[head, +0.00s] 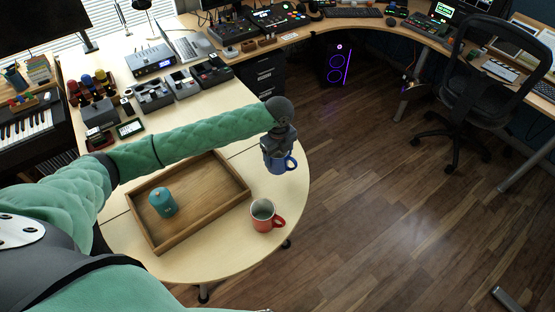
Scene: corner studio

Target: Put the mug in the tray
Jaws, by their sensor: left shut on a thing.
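A blue mug (278,165) is at the right edge of the round table end, upright, with its handle to the right. My left gripper (278,150) is shut on the blue mug from above; the fingers partly hide its rim. I cannot tell whether the mug touches the table. A red mug (264,217) with a pale inside stands in front of it, apart from the gripper. The wooden tray (208,218) lies on the table to the left of both mugs. My right gripper is not in view.
The right part of the tray is bare. My left arm passes above the tray's back side. Several grey devices (153,95) and a laptop (186,43) stand at the back of the table. The table's rounded edge (306,190) is close to the mugs.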

